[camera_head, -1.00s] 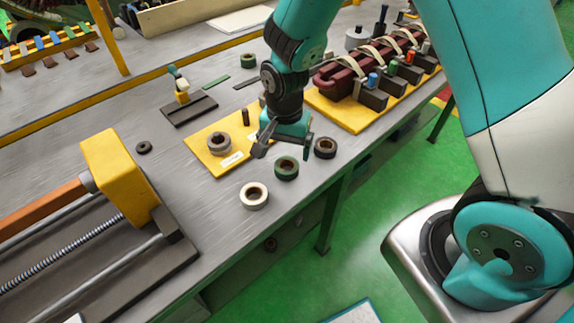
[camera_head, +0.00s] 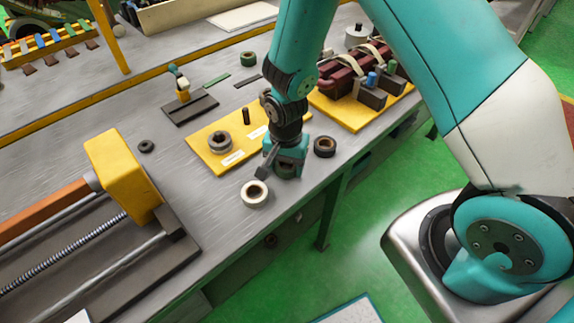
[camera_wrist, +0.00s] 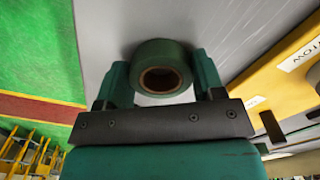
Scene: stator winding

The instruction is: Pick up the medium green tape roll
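The green tape roll (camera_wrist: 164,54) lies flat on the grey table in the wrist view, its brown core facing the camera. My gripper (camera_wrist: 160,66) is open, with one teal finger on each side of the roll. A small gap shows beside the left finger; the right finger is very close to the roll, and I cannot tell whether it touches. In the head view my gripper (camera_head: 284,165) is low over the table's front edge and mostly hides this roll. A smaller green roll (camera_head: 248,59) lies further back.
A white tape roll (camera_head: 255,193) lies left of my gripper and a dark roll (camera_head: 324,147) lies to its right, both close. A yellow board (camera_head: 208,158) with a grey ring and a peg is behind. The table edge is just in front.

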